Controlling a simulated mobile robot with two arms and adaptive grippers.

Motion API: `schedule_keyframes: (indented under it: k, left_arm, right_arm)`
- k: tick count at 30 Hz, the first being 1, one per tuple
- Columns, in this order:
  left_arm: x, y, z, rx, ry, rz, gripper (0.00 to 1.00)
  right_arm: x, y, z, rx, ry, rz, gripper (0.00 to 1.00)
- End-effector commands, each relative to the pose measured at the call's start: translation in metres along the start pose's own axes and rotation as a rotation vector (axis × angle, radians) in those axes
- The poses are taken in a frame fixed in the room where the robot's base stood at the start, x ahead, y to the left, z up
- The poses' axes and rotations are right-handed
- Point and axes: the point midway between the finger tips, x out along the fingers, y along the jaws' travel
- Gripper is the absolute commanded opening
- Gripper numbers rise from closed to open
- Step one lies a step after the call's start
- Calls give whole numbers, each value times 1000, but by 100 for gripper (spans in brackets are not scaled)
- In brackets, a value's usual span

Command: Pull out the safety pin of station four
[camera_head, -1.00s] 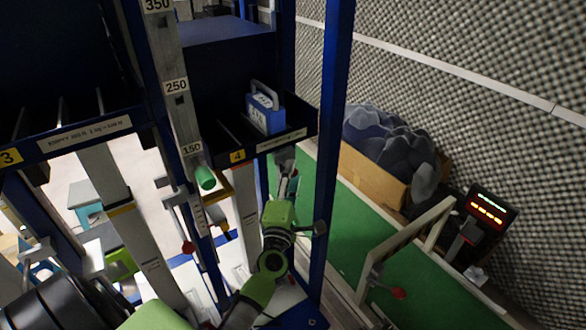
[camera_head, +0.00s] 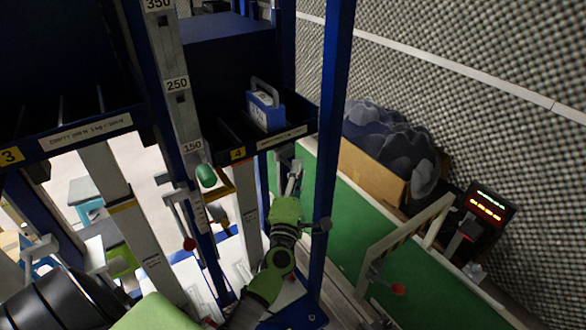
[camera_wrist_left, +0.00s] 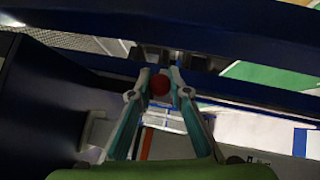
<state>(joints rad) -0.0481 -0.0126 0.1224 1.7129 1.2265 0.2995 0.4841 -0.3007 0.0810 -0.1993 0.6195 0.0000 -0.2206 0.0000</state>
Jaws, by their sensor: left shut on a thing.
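The yellow number 4 plate (camera_head: 238,154) marks station four on the front edge of a dark blue shelf. My left gripper (camera_head: 295,168) is just below and right of that plate, beside the blue upright post. In the left wrist view a red ball knob (camera_wrist_left: 159,84), seemingly the safety pin's head, sits between the fingertips of the left gripper (camera_wrist_left: 160,88), which is shut on it. The pin's shaft is hidden, so I cannot tell how far it is in its hole. My right gripper is not in view.
A blue block with a handle (camera_head: 265,107) stands on the station four shelf. A blue post (camera_head: 331,130) rises close right of my left arm. A green knob (camera_head: 206,176) and a red-knobbed lever (camera_head: 190,243) are to the left. Green floor (camera_head: 345,225) lies right.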

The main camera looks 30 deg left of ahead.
Motion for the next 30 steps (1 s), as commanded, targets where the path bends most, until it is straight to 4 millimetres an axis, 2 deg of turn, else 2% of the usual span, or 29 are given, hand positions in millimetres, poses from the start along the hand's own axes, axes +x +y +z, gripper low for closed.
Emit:
schedule_keyframes:
  k: [4, 11, 12, 14, 25, 30]
  left_arm:
    - [-17, -2, 15, -2, 0, -7, 0]
    - [-17, -2, 16, 0, 0, -4, 0]
    - [-17, -2, 16, 0, 0, -4, 20]
    - [-17, -2, 16, 0, 0, -4, 35]
    - [-18, -1, 16, -1, 0, -3, 35]
    - [-35, -2, 16, 1, -1, -6, 35]
  right_arm:
    - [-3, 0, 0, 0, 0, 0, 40]
    - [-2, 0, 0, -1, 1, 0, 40]
    - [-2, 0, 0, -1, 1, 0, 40]
    - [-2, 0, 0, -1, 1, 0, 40]
    - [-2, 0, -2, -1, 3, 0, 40]
    - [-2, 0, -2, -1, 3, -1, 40]
